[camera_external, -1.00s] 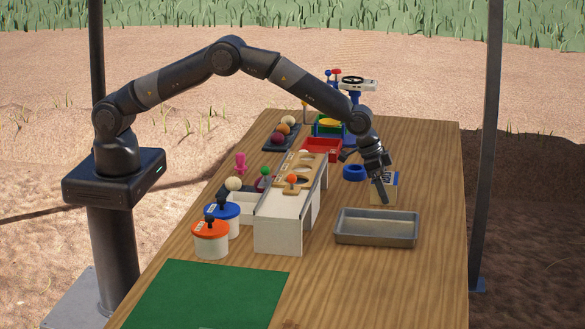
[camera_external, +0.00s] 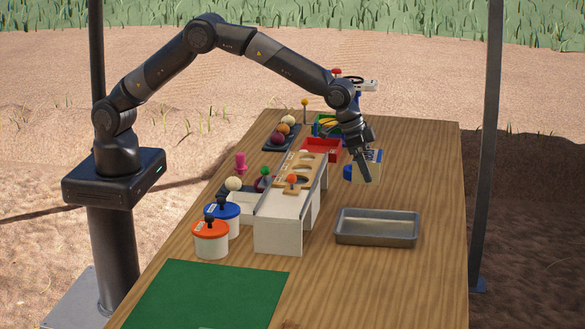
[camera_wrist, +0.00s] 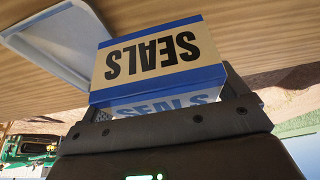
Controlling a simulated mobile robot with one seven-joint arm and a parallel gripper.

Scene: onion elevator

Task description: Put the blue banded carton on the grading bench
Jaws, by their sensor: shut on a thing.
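The blue banded carton (camera_external: 373,166) is tan with blue bands and is held in my gripper (camera_external: 363,172) over the far right part of the wooden table. In the wrist view the carton (camera_wrist: 160,56) shows the word SEALS upside down, between the fingers of my gripper (camera_wrist: 168,98). The fingers are shut on it. In the external view a finger hides part of the carton, and its height above the table is hard to judge. No label marks the grading bench; a white bench-like stand (camera_external: 280,230) with a holed wooden board stands mid-table, left of my gripper.
A metal tray (camera_external: 377,240) lies at the right, nearer the camera. A blue ring (camera_external: 348,172) is beside the carton. A red bin (camera_external: 320,151) and a dark tray of onions (camera_external: 270,144) are farther back. Lidded tubs (camera_external: 211,240) and a green mat (camera_external: 205,295) are at front left.

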